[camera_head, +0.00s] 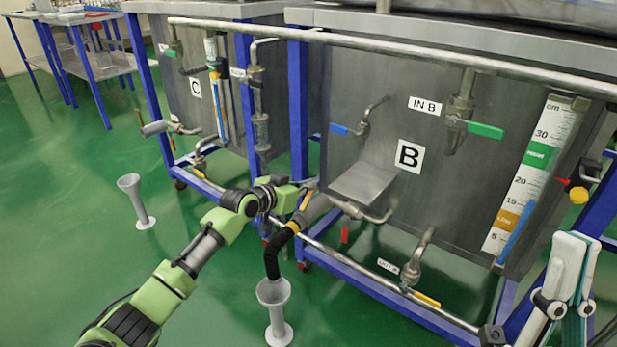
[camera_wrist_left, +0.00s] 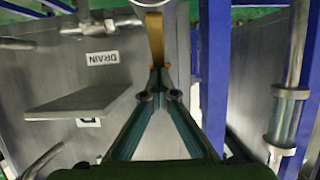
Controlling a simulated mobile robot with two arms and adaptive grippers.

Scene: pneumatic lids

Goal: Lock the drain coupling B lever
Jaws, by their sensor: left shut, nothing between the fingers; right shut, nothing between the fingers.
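The drain coupling B (camera_head: 313,210) is a grey cylinder low at the front left of tank B, joined to a black hose (camera_head: 272,256). Its yellow lever (camera_head: 307,201) lies along the coupling; in the left wrist view the lever (camera_wrist_left: 155,38) points down the picture toward my fingers. My left gripper (camera_head: 308,186) is beside the lever, shut and empty. In the left wrist view its fingertips (camera_wrist_left: 157,74) meet at the lever's end; whether they touch it I cannot tell. My right gripper (camera_head: 575,240) is shut and empty at the right, pointing up, away from the coupling.
The hose ends in a grey funnel stand (camera_head: 274,294). A plate (camera_head: 363,184) juts from tank B (camera_head: 395,110) beside the coupling. A blue frame post (camera_head: 298,110) stands behind my left gripper. A lower valve has a yellow handle (camera_head: 427,299). Green floor is open at left.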

